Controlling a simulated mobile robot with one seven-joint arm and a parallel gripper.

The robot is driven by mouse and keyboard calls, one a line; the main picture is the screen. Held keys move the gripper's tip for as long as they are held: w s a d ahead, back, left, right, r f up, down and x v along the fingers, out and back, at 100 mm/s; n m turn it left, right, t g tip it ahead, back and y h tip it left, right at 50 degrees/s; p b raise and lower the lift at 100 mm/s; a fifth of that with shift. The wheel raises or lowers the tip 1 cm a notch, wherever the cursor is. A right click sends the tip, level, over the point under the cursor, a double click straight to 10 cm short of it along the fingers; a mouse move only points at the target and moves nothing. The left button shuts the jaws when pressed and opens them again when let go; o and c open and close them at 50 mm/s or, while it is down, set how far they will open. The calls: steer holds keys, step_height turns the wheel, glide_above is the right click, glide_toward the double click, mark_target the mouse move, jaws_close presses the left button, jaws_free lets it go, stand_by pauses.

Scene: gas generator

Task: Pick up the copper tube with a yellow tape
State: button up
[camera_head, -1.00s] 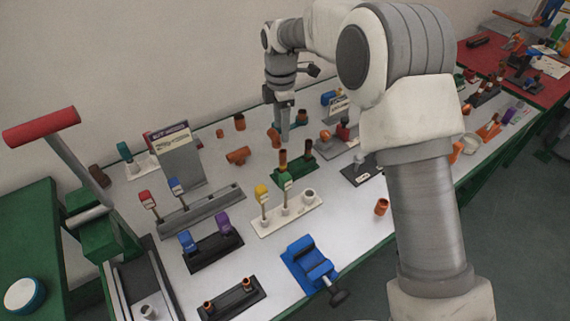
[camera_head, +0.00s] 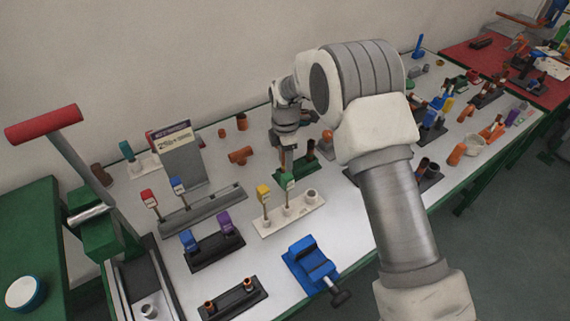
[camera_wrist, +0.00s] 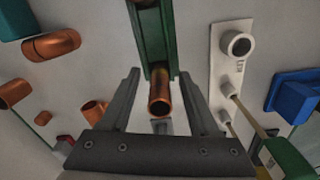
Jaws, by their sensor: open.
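My gripper (camera_wrist: 160,77) is open, with one finger on each side of a copper tube (camera_wrist: 160,98) in the wrist view. The tube stands in one end of a green holder (camera_wrist: 156,40); contact with the fingers cannot be told. A second copper tube (camera_wrist: 144,3) shows at the holder's other end, cut by the frame edge. In the head view my gripper (camera_head: 287,172) is over the near end of the green holder (camera_head: 322,170) and hides the near tube. The far tube (camera_head: 310,149) stays visible. I cannot make out yellow tape on either tube.
A white holder (camera_head: 263,228) with yellow- and green-topped items stands close to my gripper. Loose copper fittings (camera_head: 241,155) lie behind it. A blue vise (camera_head: 308,262) and a black holder with blue and purple items (camera_head: 204,257) are nearer.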

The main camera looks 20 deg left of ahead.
jaws_close()
steer(key=shift+r, duration=0.2)
stand_by(0.3)
